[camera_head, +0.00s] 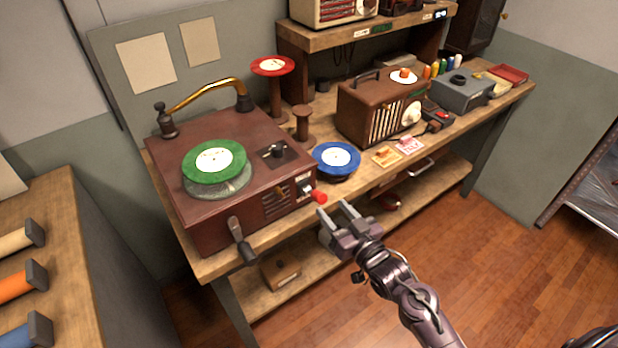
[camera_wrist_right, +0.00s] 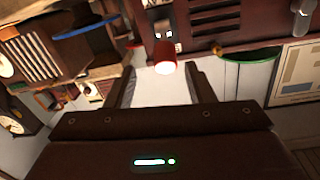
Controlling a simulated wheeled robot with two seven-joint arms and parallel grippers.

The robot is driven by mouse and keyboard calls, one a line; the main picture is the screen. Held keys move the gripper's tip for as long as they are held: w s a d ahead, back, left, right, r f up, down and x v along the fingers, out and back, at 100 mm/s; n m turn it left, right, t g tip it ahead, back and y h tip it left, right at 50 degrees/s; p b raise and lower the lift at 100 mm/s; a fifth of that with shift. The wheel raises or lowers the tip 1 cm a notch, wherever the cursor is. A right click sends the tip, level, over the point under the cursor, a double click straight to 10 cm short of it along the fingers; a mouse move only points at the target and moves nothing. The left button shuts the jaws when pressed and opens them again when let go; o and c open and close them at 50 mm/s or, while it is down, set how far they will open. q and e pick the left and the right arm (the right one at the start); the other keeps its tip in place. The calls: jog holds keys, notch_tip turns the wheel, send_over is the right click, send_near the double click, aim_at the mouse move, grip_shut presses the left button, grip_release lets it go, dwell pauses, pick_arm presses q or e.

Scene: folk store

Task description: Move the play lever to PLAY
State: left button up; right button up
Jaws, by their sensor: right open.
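The record player (camera_head: 228,175) is a dark red-brown box on the wooden bench, with a green record (camera_head: 214,162) on its platter. The play lever is a short lever with a red knob (camera_head: 319,196) on the box's front right side, beside a small light plate. In the right wrist view the red knob (camera_wrist_right: 165,62) lies ahead of the jaws, centred between the fingers. My right gripper (camera_head: 334,209) is open and empty, just in front of the knob and apart from it. It also shows in the right wrist view (camera_wrist_right: 165,85). My left gripper is not in view.
A crank (camera_head: 241,240) sticks out of the box's front left. A blue record (camera_head: 336,158) on a stack sits right of the box. A brown radio (camera_head: 382,108) stands farther right. The floor in front of the bench is clear.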

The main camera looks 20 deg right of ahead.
aim_at(323, 201)
jog(key=shift+w+a+r, duration=0.25)
jog(key=shift+w+a, duration=0.05)
jog(key=shift+w+a+r+p, duration=0.15)
jog(key=shift+w+a+p, duration=0.15)
jog(key=shift+w, duration=0.25)
jog(key=shift+w+a+r+p, duration=0.1)
jog(key=shift+w+a+p, duration=0.2)
jog(key=shift+w, duration=0.2)
jog(key=x, duration=0.3)
jog(key=shift+w+d+f, duration=0.15)
jog(key=shift+w+f, duration=0.15)
jog(key=shift+w, duration=0.15)
jog(key=c, duration=0.8)
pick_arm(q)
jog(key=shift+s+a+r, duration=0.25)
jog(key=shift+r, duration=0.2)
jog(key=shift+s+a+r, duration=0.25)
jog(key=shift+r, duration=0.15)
pick_arm(e)
grip_shut()
